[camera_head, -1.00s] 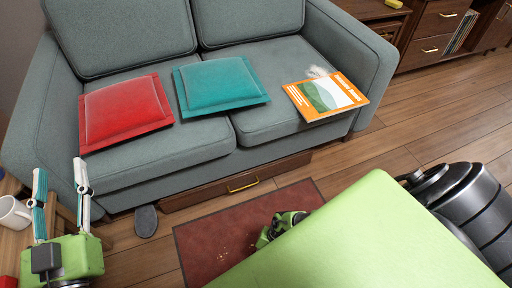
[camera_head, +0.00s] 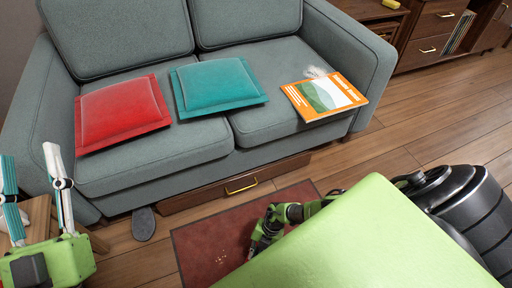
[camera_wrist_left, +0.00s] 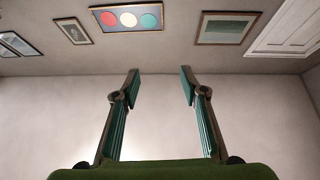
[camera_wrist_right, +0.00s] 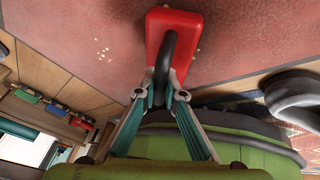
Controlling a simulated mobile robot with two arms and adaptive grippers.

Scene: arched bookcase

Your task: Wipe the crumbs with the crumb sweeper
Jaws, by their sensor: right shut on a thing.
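The crumb sweeper (camera_wrist_right: 188,30) is a red block with a black curved handle. In the right wrist view, my right gripper (camera_wrist_right: 160,97) is shut on that handle, and the red block is over the dark red rug. Pale crumbs (camera_wrist_right: 101,50) lie on the rug left of the block; they also show in the head view (camera_head: 222,254). In the head view, my right gripper (camera_head: 256,247) is over the rug, partly hidden by my green body, and the sweeper cannot be made out. My left gripper (camera_head: 30,160) is raised, open and empty at the left.
The rug (camera_head: 200,240) lies before a grey sofa (camera_head: 150,165) with a drawer (camera_head: 235,183) below. A red cushion (camera_head: 120,113), teal cushion (camera_head: 218,87) and orange magazine (camera_head: 324,97) lie on the seat. A grey slipper (camera_head: 143,223) is on the floor. Wood floor is clear at right.

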